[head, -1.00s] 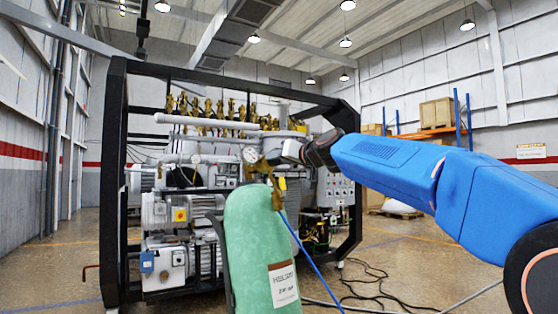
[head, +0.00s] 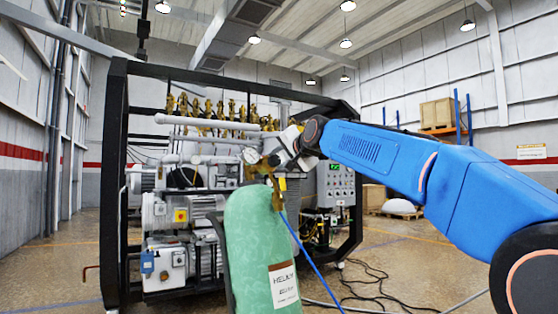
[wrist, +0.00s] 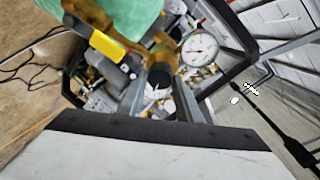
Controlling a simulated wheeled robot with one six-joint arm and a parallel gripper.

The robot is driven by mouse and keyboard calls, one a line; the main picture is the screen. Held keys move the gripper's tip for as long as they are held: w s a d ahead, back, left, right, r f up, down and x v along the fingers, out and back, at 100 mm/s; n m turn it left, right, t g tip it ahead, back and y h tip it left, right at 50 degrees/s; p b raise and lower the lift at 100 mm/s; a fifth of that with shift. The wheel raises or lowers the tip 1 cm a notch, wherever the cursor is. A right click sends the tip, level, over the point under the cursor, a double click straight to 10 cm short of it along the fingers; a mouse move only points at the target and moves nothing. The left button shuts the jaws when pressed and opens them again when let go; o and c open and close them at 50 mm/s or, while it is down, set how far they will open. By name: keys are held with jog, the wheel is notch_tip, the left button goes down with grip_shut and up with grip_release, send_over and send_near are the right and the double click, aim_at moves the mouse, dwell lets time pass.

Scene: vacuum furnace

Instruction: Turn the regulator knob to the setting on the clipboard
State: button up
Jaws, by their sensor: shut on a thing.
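The green helium cylinder (head: 255,240) stands upright in front of the furnace frame. Its brass regulator (head: 268,172) is on top, with a round white gauge (head: 251,155). My gripper (head: 276,158) reaches the regulator from the right. In the wrist view the regulator's dark knob (wrist: 159,78) lies between the two grey fingers of my gripper (wrist: 160,90), which are shut on it. The gauge (wrist: 200,50) faces the wrist camera just right of the knob; its reading is too small to tell. I cannot make out a clipboard in either view.
The black furnace frame (head: 114,180) with pumps and pipes stands behind the cylinder. A blue hose (head: 300,245) runs down from the regulator to the floor. Black cables (head: 365,285) lie on the floor at right. A control panel (head: 335,184) is behind my arm.

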jog(key=shift+m+g+h, duration=0.3)
jog(key=shift+m, duration=1.2)
jog(key=o, duration=1)
jog(key=shift+o, duration=0.2)
jog(key=v, duration=1.7)
jog(key=shift+d, duration=0.15)
jog(key=shift+s, duration=0.1)
